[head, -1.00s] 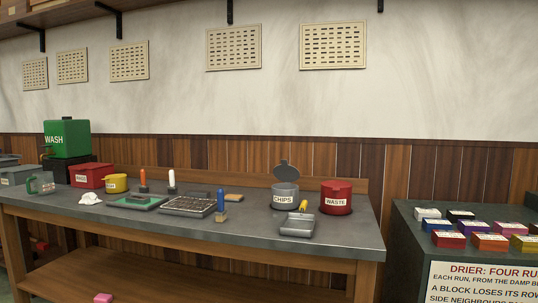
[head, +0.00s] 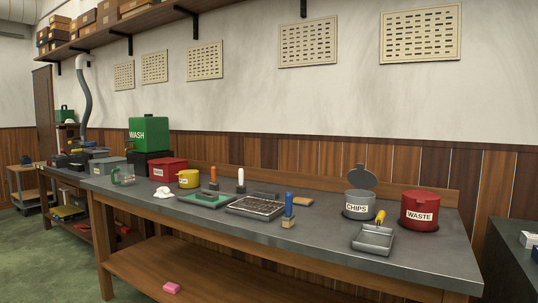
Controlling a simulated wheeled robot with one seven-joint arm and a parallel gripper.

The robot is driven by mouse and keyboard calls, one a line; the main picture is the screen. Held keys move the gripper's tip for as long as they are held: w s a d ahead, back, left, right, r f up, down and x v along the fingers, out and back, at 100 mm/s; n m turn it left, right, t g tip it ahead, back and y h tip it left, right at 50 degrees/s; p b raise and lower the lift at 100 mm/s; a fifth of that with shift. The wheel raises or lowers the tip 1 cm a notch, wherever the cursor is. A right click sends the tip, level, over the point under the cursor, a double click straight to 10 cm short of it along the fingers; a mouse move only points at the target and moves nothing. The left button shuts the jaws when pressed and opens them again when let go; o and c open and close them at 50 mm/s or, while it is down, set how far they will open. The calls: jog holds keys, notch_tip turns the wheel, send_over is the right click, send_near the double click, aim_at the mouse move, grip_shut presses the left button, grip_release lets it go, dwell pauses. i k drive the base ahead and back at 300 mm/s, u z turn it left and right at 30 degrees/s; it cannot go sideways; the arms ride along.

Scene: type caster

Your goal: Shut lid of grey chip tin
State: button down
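The grey chip tin (head: 358,205), labelled CHIPS, stands on the right part of the workbench (head: 335,258). Its round grey lid (head: 357,179) is open and tilted up at the back of the tin. The tin stands just left of a red tin (head: 419,211) labelled WASTE, with a small gap between them. My gripper is not in view, so its state and place cannot be seen.
A blue-handled tool (head: 289,205) stands to the left, beside a type tray (head: 257,207). A dark cabinet (head: 512,258) stands at the right. Green floor is open at lower left.

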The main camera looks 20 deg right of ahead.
aim_at(359, 177)
jog(key=u, duration=0.15)
jog(key=i, duration=0.6)
jog(key=z, duration=0.7)
jog(key=i, duration=0.5)
jog(key=z, duration=0.6)
